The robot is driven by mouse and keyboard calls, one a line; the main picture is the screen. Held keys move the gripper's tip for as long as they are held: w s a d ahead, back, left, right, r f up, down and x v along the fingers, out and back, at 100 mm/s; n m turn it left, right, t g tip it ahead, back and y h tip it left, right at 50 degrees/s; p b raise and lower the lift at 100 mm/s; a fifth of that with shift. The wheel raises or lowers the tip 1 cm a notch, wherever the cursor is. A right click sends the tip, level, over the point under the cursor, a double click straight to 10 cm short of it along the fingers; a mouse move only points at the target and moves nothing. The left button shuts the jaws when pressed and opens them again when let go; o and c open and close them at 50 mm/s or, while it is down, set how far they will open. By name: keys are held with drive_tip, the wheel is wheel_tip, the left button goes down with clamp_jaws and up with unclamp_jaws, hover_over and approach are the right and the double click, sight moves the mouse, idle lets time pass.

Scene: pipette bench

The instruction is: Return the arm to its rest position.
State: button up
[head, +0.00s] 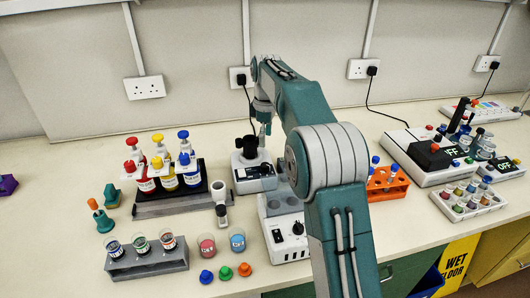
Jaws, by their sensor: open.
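My teal and grey arm reaches over the middle of the bench and bends down at its far end. My gripper (264,128) points down there, open, just above or behind a small white and dark device (253,172) with a black part on top. Its fingertips are small and partly hidden, and I cannot tell whether they touch anything. I see nothing held in it.
A rack (170,190) of red, yellow and blue bottles stands left, with a beaker tray (147,261) in front. An orange tube rack (387,184) and a white machine (424,156) stand right of my arm. Bare bench (50,235) lies at the left.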

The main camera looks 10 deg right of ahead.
wheel_tip(320, 180, up, 2)
drive_tip(key=shift+r, duration=0.1)
idle(0.4)
drive_tip(key=s+r+m+t, duration=0.2)
drive_tip(key=s+r+m, duration=0.15)
drive_tip(key=s, duration=0.55)
drive_tip(key=s+r+m+t, duration=0.1)
drive_tip(key=s+r+m, duration=0.3)
drive_tip(key=s, duration=0.5)
drive_tip(key=s+f+m+t, duration=0.1)
drive_tip(key=s+f+m, duration=0.1)
drive_tip(key=s, duration=0.7)
drive_tip(key=s+f+m+t, duration=0.2)
drive_tip(key=s+f, duration=0.3)
drive_tip(key=s, duration=0.5)
drive_tip(key=shift+s+a+f+m, duration=0.15)
drive_tip(key=shift+m, duration=0.2)
